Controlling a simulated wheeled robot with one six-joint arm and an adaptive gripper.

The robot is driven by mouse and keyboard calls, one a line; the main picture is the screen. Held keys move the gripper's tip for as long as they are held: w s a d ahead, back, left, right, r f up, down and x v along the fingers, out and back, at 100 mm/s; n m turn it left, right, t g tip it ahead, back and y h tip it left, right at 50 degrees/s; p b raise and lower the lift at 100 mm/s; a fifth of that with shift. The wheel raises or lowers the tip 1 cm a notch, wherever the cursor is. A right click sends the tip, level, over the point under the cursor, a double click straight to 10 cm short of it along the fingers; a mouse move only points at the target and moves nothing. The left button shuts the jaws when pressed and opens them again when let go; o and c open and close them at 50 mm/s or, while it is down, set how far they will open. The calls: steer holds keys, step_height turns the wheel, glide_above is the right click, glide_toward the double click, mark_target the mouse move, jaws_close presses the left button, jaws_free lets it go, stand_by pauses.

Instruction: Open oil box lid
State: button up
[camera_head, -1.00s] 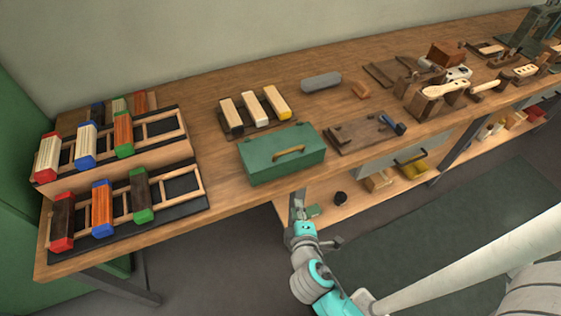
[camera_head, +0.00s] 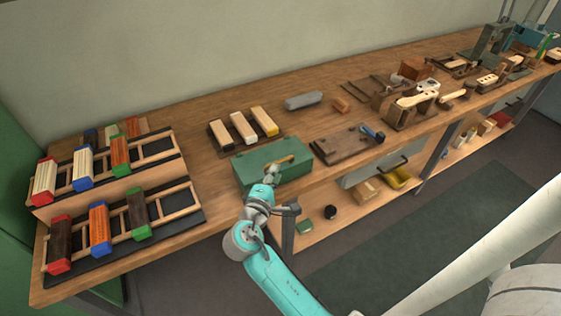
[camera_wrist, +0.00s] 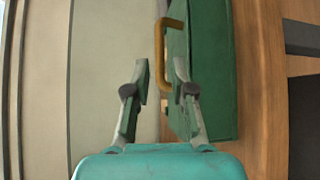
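The oil box is a green box (camera_head: 246,170) with a shut lid near the front edge of the workbench. My gripper (camera_head: 273,169) is at the front of the box, close to the handle. In the wrist view my gripper (camera_wrist: 161,65) is open, its two fingers apart with the handle showing between and beyond the tips. I cannot tell whether they touch it.
The workbench (camera_head: 212,200) is free just left of the box. Brush blocks (camera_head: 242,128) stand behind it. A dark wooden board (camera_head: 343,145) lies to its right. Racks of coloured blocks (camera_head: 100,228) stand at the left end. A lower shelf (camera_head: 340,222) holds small items.

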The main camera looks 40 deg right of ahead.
mark_target(281, 160)
steer(key=x, duration=0.7)
steer(key=shift+c, duration=0.3)
jaws_close()
